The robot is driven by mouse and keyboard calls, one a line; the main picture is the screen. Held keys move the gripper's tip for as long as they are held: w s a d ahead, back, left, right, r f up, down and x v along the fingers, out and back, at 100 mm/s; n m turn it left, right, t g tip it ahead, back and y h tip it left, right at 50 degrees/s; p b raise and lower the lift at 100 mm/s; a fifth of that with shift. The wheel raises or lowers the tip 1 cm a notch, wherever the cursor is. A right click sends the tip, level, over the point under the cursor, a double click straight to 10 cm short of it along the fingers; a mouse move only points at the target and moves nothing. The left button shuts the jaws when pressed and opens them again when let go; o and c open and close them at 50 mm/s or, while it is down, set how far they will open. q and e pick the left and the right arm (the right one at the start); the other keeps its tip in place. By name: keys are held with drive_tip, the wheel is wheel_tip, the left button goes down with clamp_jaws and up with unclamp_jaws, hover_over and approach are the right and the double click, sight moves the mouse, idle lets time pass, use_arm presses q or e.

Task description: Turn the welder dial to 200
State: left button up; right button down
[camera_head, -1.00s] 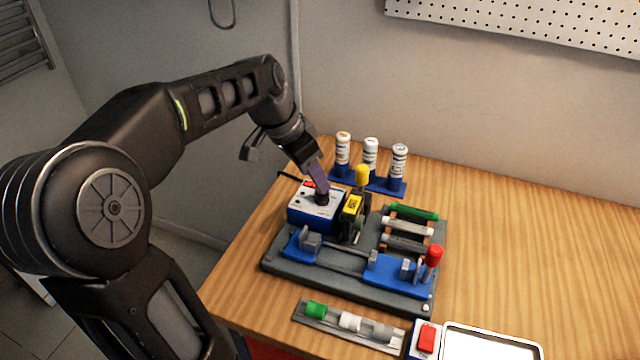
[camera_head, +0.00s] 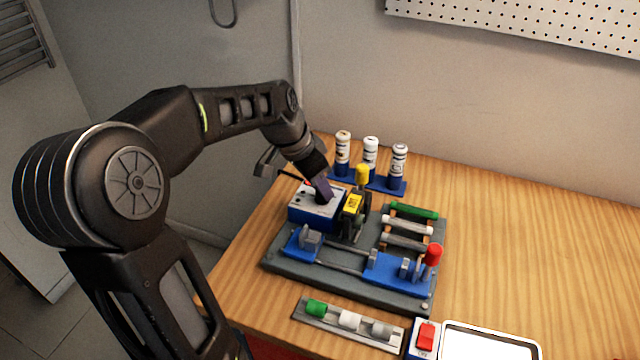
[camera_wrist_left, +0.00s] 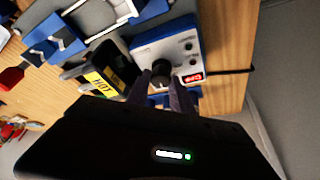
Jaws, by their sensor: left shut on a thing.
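The welder box (camera_head: 305,213) is blue with a white top and stands at the left back of the grey base board. In the left wrist view the box (camera_wrist_left: 183,32) shows a black round dial (camera_wrist_left: 161,67) and a small red display (camera_wrist_left: 192,78) whose digits I cannot read. My left gripper (camera_head: 323,195) comes down onto the box top from behind. Its two fingers (camera_wrist_left: 160,85) are shut on the dial, one on each side. In the head view the fingers hide the dial. My right gripper is in neither view.
A black tool with a yellow "HOT" label (camera_head: 352,204) stands close beside the box. Several white-and-blue cylinders (camera_head: 370,154) stand behind. Pipe pieces lie on a rack (camera_head: 410,231) and a front tray (camera_head: 331,326). The table's right side (camera_head: 540,250) is clear.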

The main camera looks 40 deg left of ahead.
use_arm(q)
clamp_jaws()
drive_tip(key=shift+n, duration=0.3)
drive_tip(key=n+y+b, duration=0.1)
drive_tip(key=n, duration=0.1)
drive_tip(key=n+y+b, duration=0.1)
drive_tip(key=n, duration=0.1)
drive_tip(key=shift+d+f+b, duration=0.15)
drive_tip(key=shift+d+b, duration=0.05)
drive_tip(key=shift+b, duration=0.15)
drive_tip(key=n+b, duration=0.1)
drive_tip(key=n, duration=0.1)
drive_tip(key=n+y+b, duration=0.1)
drive_tip(key=n+b, duration=0.1)
drive_tip(key=shift+w+d+n+y, duration=0.1)
drive_tip(key=shift+n+y, duration=0.2)
drive_tip(key=shift+n, duration=0.1)
drive_tip(key=n+g+y+b, duration=0.1)
drive_tip(key=n+b, duration=0.1)
drive_tip(key=shift+n, duration=0.3)
drive_tip(key=shift+d+n+g+y+b, duration=0.1)
drive_tip(key=shift+n+g+y+b, duration=0.45)
drive_tip(key=shift+n, duration=1.45)
drive_tip(key=o, duration=0.6)
unclamp_jaws()
